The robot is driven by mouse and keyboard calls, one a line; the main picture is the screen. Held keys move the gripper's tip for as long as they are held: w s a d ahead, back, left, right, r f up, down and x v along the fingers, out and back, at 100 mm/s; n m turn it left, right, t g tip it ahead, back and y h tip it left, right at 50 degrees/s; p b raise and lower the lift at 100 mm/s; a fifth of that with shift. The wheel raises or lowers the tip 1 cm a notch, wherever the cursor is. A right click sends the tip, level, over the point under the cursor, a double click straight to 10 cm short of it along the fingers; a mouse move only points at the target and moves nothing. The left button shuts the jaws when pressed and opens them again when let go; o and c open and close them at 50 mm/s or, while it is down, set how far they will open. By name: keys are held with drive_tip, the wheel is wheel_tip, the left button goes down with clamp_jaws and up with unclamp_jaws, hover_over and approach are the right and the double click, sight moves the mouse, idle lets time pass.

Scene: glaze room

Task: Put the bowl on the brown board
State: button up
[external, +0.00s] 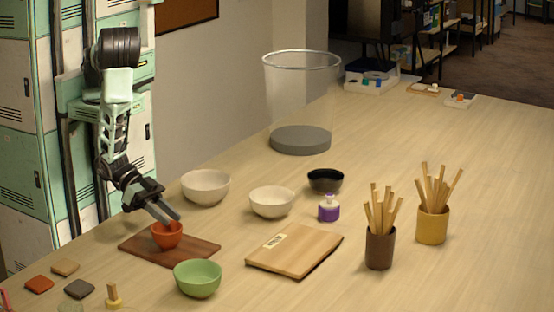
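A small orange bowl (167,236) is upright at the middle of the dark brown board (198,247), and it looks to be resting on the wood. The board lies flat on the table at the left.
A green bowl (198,278) stands just right of the board's front. Two pale bowls (205,187) (272,202) and a black bowl (325,181) stand behind. A light wooden board (295,250), a purple jar (328,209) and two stick-filled cups (380,248) (432,225) are rightward.

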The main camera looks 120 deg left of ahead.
drive_tip(key=v, duration=0.6)
drive_tip(key=shift+r, duration=0.2)
drive_tip(key=shift+p+v, duration=2)
drive_tip(key=shift+p, duration=0.15)
drive_tip(key=w+a+r+n+g+y, duration=0.2)
drive_tip(key=w+a+r+n+g, duration=0.15)
drive_tip(key=w+a, duration=0.65)
drive_tip(key=a+r+g, duration=0.4)
drive_tip(key=a+r, duration=0.3)
drive_tip(key=a, duration=0.5)
drive_tip(key=s+a+r+g, duration=0.1)
drive_tip(key=s+a+r, duration=0.3)
drive_tip(key=s, duration=0.3)
drive_tip(key=s+a+r+n+g, duration=0.1)
drive_tip(key=s+a+r+g, duration=0.1)
drive_tip(key=s+a+r, duration=0.2)
drive_tip(key=s+a+r+n+g+h, duration=0.1)
drive_tip(key=s+a+r+g, duration=0.1)
drive_tip(key=s+a+r, duration=0.2)
drive_tip(key=s+a, duration=0.3)
drive_tip(key=s, duration=0.3)
drive_tip(key=shift+s+a, duration=0.2)
drive_tip(key=shift+s, duration=0.05)
